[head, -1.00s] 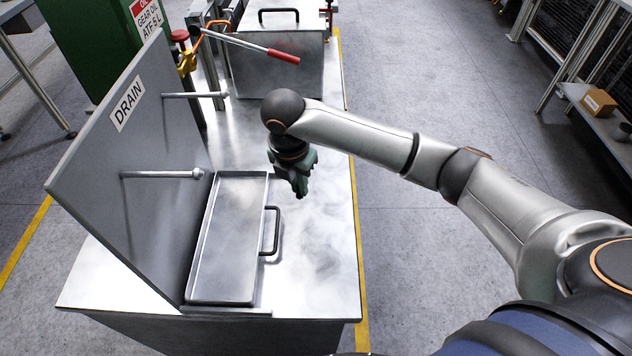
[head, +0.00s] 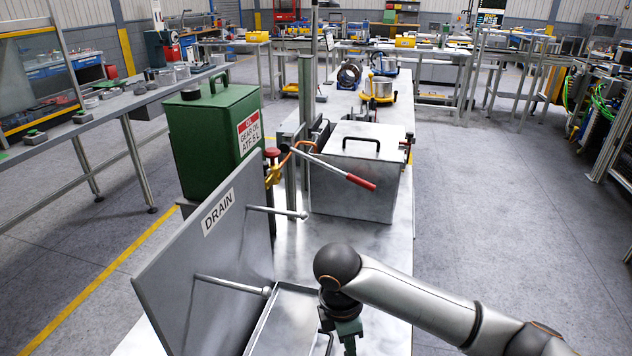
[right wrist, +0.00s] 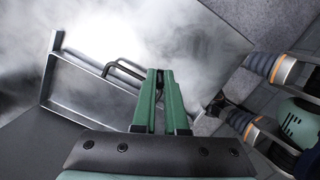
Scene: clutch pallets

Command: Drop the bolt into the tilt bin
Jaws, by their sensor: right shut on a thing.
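My right gripper (head: 348,338) comes in from the right in the head view, beside the tray with the DRAIN panel, its tips near the bottom edge. In the right wrist view its green fingers (right wrist: 160,95) are together. The bolt between them is too small or hidden to make out. A grey metal bin (head: 350,190) with a black top handle stands on the bench beyond the arm; I cannot tell whether it is the tilt bin. The shallow metal tray (head: 268,325) also shows in the right wrist view (right wrist: 48,80). My left gripper is out of view.
The slanted DRAIN panel (head: 205,265) has two rods sticking out toward the arm. A red-handled lever (head: 345,175) reaches across in front of the bin. A green oil can (head: 210,135) stands to the left. Floor to the right of the bench is clear.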

